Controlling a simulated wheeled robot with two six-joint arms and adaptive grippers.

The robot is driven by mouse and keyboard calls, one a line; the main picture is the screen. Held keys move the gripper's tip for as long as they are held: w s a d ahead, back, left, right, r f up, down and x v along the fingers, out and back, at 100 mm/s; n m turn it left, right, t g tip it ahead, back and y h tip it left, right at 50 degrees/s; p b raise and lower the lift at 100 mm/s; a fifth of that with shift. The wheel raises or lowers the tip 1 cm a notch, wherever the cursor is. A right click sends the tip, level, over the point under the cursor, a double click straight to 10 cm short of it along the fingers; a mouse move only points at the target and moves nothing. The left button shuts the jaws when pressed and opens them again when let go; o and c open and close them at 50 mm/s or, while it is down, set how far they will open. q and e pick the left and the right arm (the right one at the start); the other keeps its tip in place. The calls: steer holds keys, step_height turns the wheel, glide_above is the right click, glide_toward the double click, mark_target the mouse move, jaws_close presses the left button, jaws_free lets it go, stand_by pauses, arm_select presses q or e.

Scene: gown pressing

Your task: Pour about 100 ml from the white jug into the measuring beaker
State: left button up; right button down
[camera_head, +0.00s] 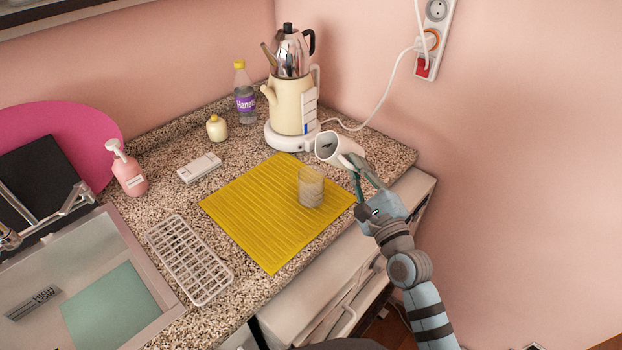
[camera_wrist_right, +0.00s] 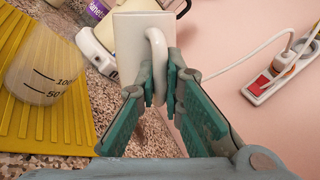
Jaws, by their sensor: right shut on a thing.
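The white jug (camera_head: 345,148) is in the air at the right of the yellow mat (camera_head: 240,215), tilted with its open mouth to the left. My right gripper (camera_head: 364,182) is shut on its handle; the wrist view shows the jug (camera_wrist_right: 128,38) and the fingers (camera_wrist_right: 161,92) on either side of the handle. The clear measuring beaker (camera_head: 311,187) stands upright on the mat, below and left of the jug's mouth. In the wrist view the beaker (camera_wrist_right: 42,68) shows 100 and 50 marks. I see no stream, and cannot tell the beaker's level. My left gripper is not in view.
A cream kettle base with a steel teapot (camera_head: 292,90) stands behind the jug. A bottle (camera_head: 244,95), a small yellow-topped jar (camera_head: 216,128), a pink soap pump (camera_head: 128,172) and a white rack (camera_head: 188,260) lie farther left. The mat's front is clear.

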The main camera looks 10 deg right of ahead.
steer(key=shift+f+n+b, duration=0.4)
steer(key=shift+n+b, duration=0.3)
steer(key=shift+b, duration=0.25)
steer(key=shift+r+n+y+b, duration=0.4)
steer(key=shift+n+y+b, duration=0.2)
steer(key=shift+n+b, duration=0.45)
steer(key=shift+a+r+n+y+b, duration=0.2)
steer(key=shift+r+n+y+b, duration=0.25)
steer(key=shift+n+b, duration=0.65)
stand_by(0.4)
steer(key=shift+s+a+r+n+p, duration=0.1)
steer(key=shift+a+r+n+p, duration=0.1)
steer(key=shift+n+p, duration=0.25)
steer(key=shift+r+n+y+p, duration=0.25)
steer(key=shift+n+p, duration=0.2)
steer(key=shift+n, duration=0.35)
